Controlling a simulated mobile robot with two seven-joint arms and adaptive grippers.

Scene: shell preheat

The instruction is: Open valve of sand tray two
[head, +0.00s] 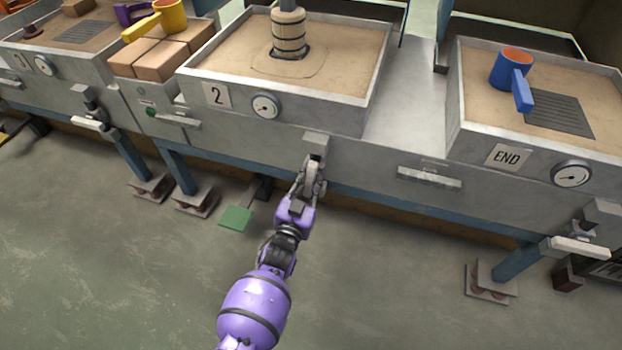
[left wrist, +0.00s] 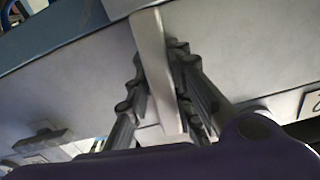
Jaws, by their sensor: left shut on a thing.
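Sand tray two (head: 330,118) stands at the top centre of the head view, with a "2" plate (head: 216,95) and a round gauge (head: 265,106) on its front. Below its front right part is a grey valve block (head: 315,142). My left gripper (head: 313,176) is just under this block, shut on the valve lever. In the left wrist view the pale, flat lever (left wrist: 154,68) runs between the two fingers (left wrist: 158,88). In the head view the fingers hide most of the lever, so its exact angle is hard to tell. My right gripper is not in view.
A wooden cask (head: 288,36) stands in tray two's sand. The END tray (head: 490,140) at right holds a blue mug (head: 510,68) and has its own valve handle (head: 580,247). Tray one's handle (head: 95,125) is at left. A green pedal (head: 236,217) lies near the floor.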

